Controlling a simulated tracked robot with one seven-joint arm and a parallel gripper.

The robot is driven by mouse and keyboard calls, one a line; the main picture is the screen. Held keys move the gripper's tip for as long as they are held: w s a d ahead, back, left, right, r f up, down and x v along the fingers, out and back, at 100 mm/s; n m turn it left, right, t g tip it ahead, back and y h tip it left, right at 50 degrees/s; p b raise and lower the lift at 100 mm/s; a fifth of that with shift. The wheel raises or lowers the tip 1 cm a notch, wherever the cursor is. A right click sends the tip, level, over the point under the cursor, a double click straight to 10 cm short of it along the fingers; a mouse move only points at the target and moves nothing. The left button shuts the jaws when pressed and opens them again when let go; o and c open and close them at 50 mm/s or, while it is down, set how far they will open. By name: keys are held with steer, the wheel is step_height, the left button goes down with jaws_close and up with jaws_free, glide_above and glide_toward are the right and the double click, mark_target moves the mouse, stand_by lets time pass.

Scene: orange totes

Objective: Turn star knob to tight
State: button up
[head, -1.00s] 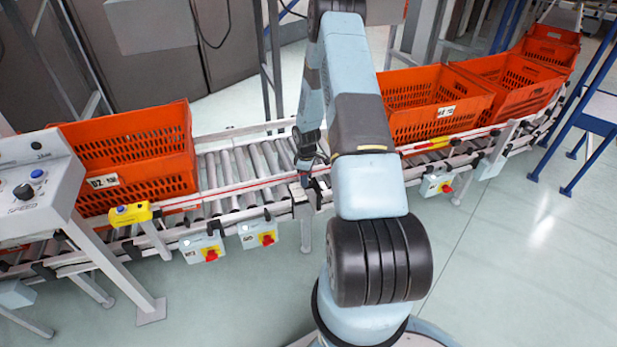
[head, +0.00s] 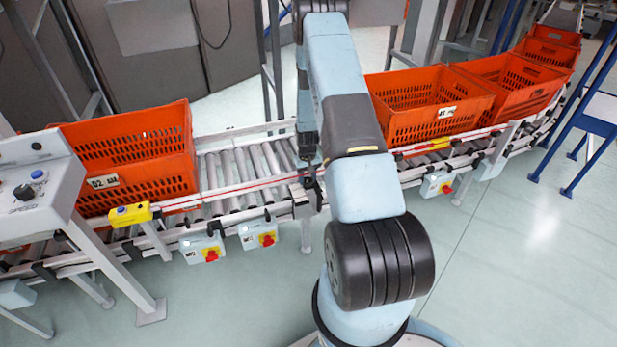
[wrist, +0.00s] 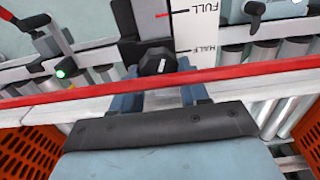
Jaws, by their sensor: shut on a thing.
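The black star knob (wrist: 157,60) is in the upper middle of the wrist view, at the foot of a dark upright bracket. My gripper (wrist: 155,78) has its two fingers on either side of the knob and is shut on it. A white scale plate (wrist: 195,25) marked FULL and HALF stands just right of the knob, with a red pointer (wrist: 165,15) near FULL. In the head view my gripper (head: 309,180) is at the conveyor's near rail, and the knob cannot be made out there.
A roller conveyor (head: 240,170) runs across the scene. Orange totes stand on it at left (head: 130,150) and right (head: 430,105). A red strip (wrist: 240,85) crosses the wrist view close to my fingers. A small green light (wrist: 60,73) shows at left.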

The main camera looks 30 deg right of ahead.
mark_target(307, 179)
steer(key=m, duration=0.3)
steer(key=shift+m, duration=0.4)
steer(key=shift+s+m, duration=0.1)
steer(key=shift+m, duration=0.2)
steer(key=shift+a, duration=0.15)
steer(key=o, duration=1.1)
steer(key=shift+c, duration=0.2)
steer(key=shift+r, duration=0.1)
step_height(307, 179, up, 14)
steer(key=shift+f, duration=0.25)
steer(key=shift+r, duration=0.1)
